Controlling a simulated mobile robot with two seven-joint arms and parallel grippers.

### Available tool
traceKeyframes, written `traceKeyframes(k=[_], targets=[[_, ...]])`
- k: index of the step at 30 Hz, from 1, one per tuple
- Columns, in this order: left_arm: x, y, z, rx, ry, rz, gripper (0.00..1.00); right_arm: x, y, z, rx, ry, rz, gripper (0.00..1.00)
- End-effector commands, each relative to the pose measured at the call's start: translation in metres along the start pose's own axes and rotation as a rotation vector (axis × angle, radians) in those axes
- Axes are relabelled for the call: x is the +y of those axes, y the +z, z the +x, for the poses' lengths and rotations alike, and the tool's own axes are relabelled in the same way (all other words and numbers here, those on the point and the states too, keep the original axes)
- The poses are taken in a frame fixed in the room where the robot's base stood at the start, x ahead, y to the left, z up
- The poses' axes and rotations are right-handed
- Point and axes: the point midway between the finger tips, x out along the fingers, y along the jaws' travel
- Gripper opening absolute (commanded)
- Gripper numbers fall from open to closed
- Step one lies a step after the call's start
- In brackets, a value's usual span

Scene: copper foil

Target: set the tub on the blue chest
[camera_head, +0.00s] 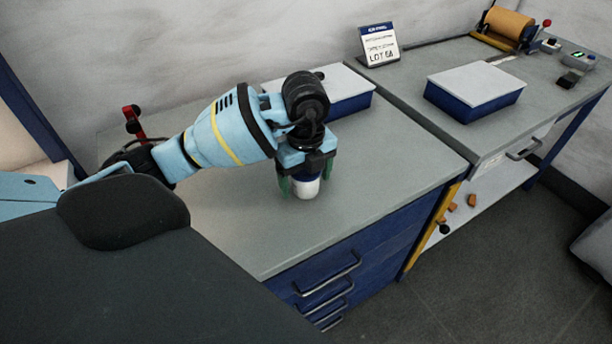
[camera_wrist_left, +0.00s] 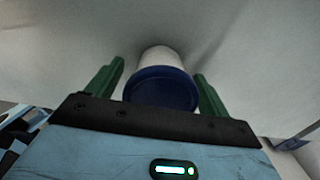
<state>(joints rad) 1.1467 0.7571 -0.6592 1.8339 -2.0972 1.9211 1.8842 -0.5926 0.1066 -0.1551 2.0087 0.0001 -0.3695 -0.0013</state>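The tub (camera_head: 307,190) is a small white pot with a dark blue lid (camera_wrist_left: 160,90). It appears to stand upright on the grey top of the blue chest (camera_head: 230,235), a drawer unit with metal handles. My left gripper (camera_head: 306,187) points down over the tub, with one green finger on each side. In the left wrist view the gripper (camera_wrist_left: 160,85) looks open, with a gap between the left finger and the tub; at the right the gap is narrow. The fingers and palm hide part of the tub in the head view. My right gripper is not in view.
A blue box with a pale lid (camera_head: 348,88) sits behind my left gripper. A grey bench (camera_head: 425,62) at the right holds another such box (camera_head: 474,92), a sign (camera_head: 379,46) and a roll (camera_head: 508,26). The chest top right of the tub is clear.

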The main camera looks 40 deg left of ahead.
Motion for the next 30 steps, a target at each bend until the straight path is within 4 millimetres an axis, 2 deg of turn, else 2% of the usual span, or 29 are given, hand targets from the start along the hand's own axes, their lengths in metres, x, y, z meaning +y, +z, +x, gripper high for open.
traceKeyframes(k=[8,13,20,24,30], targets=[[0.0,0.0,-0.001,0.0,0.0,0.0,0.82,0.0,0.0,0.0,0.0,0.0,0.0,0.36],[0.0,0.0,-0.011,0.0,-0.002,0.0,0.82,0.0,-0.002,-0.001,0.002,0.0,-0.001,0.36],[-0.001,0.001,-0.055,-0.002,-0.006,0.001,0.82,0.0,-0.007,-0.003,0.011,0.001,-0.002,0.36],[-0.001,0.001,-0.086,-0.004,-0.008,0.0,0.82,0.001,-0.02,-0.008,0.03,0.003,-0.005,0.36],[-0.001,0.001,-0.114,-0.001,-0.004,0.0,0.82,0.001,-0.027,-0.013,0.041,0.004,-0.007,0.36]])
